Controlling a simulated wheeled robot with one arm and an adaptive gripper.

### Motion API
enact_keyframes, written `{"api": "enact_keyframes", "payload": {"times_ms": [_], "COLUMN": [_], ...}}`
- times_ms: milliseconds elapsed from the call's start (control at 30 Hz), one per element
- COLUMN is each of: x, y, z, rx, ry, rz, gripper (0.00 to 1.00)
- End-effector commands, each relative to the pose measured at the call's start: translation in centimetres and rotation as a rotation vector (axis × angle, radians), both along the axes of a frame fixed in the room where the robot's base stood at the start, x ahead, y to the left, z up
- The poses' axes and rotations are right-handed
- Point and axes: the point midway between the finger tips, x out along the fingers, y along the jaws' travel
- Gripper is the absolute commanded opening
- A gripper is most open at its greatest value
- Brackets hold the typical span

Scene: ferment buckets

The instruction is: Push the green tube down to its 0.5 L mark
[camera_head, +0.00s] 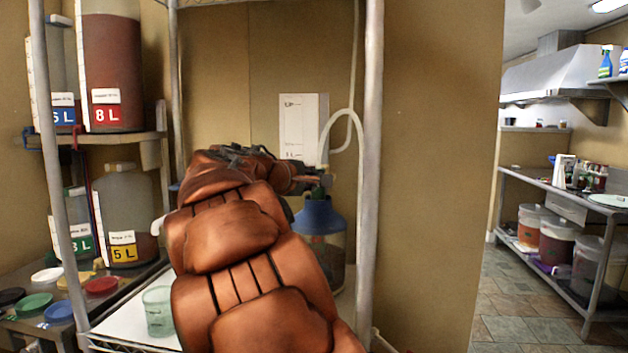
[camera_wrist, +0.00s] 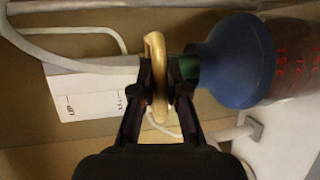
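A clear jug with a blue top (camera_head: 320,215) stands on the rack shelf. A short green piece (camera_wrist: 187,67), which looks like part of the green tube, sits at the neck of the blue top (camera_wrist: 240,60) in the wrist view. My gripper (camera_head: 308,180) is at the height of the jug's mouth. In the wrist view its dark fingers (camera_wrist: 165,75) sit close on both sides of a tan ring (camera_wrist: 155,45) and seem to touch it. The right finger partly hides the green piece. A 0.5 L mark on the tube cannot be made out.
A white card with level marks (camera_head: 299,125) is on the wall behind. A white hose (camera_head: 345,113) loops down near the jug's mouth. A rack post (camera_head: 371,150) stands just right. A small green cup (camera_head: 158,310) is on the lower shelf.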

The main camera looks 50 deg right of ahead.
Motion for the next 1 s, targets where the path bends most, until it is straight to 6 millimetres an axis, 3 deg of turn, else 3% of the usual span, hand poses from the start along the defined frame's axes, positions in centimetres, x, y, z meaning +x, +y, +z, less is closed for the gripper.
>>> {"api": "enact_keyframes", "payload": {"times_ms": [233,600,767,1000], "x": [0.0,0.0,-0.3,-1.3], "y": [0.0,0.4,2.2,6.7], "z": [0.0,0.1,0.5,1.6], "rx": [-0.001,-0.001,-0.002,-0.003], "ry": [0.000,0.000,-0.001,-0.003], "rz": [0.000,0.001,0.003,0.005], "gripper": [0.39,0.39,0.39,0.39]}}
